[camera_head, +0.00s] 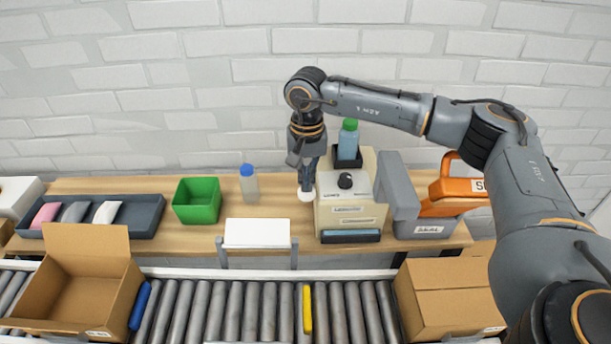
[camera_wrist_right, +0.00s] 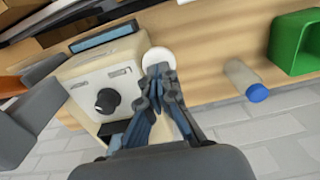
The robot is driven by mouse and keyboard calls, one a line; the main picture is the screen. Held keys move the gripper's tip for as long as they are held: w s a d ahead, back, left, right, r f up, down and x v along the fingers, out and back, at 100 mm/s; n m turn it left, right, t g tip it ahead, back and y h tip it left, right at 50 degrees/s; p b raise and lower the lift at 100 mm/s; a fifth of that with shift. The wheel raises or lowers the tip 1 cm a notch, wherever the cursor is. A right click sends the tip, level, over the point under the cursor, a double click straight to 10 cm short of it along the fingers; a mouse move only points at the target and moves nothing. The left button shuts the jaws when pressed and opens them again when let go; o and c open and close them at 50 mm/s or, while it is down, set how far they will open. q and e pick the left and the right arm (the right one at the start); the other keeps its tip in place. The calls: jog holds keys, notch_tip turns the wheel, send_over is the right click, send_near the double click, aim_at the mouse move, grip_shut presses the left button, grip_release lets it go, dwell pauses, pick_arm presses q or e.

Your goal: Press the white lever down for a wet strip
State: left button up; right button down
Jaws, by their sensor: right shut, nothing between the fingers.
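The white lever (camera_head: 305,194) shows as a round white knob at the left side of a cream dispenser (camera_head: 341,216) with a black dial. In the right wrist view the white knob (camera_wrist_right: 157,57) lies right at my fingertips. My right gripper (camera_head: 307,184) points down with its fingers shut and empty, at the top of the knob. It seems to touch the knob, but I cannot tell for sure. The shut fingers also show in the right wrist view (camera_wrist_right: 160,72). No strip shows at the dispenser's dark front slot (camera_head: 351,237). My left gripper is not in view.
A clear bottle with a blue cap (camera_head: 249,185) and a green bin (camera_head: 197,201) stand left of the lever. A grey sealing machine (camera_head: 399,190) and an orange tool (camera_head: 454,187) stand to the right. A roller conveyor (camera_head: 230,309) with open (camera_head: 75,277) and closed (camera_head: 449,297) boxes runs in front.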

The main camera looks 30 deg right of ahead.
aim_at(307, 193)
jog(key=shift+f, duration=0.1)
dwell(0.3)
jog(key=shift+s+a+f+b, duration=0.1)
jog(key=shift+s+f+b, duration=0.1)
jog(key=shift+f+b, duration=0.25)
dwell(0.3)
jog(key=shift+s+a+f+b, duration=0.1)
jog(key=shift+s+f+b, duration=0.1)
jog(key=shift+f+b, duration=0.3)
jog(key=shift+s+a+f+b, duration=0.1)
jog(key=shift+s+f+b, duration=0.05)
jog(key=shift+f+b, duration=0.35)
dwell(0.5)
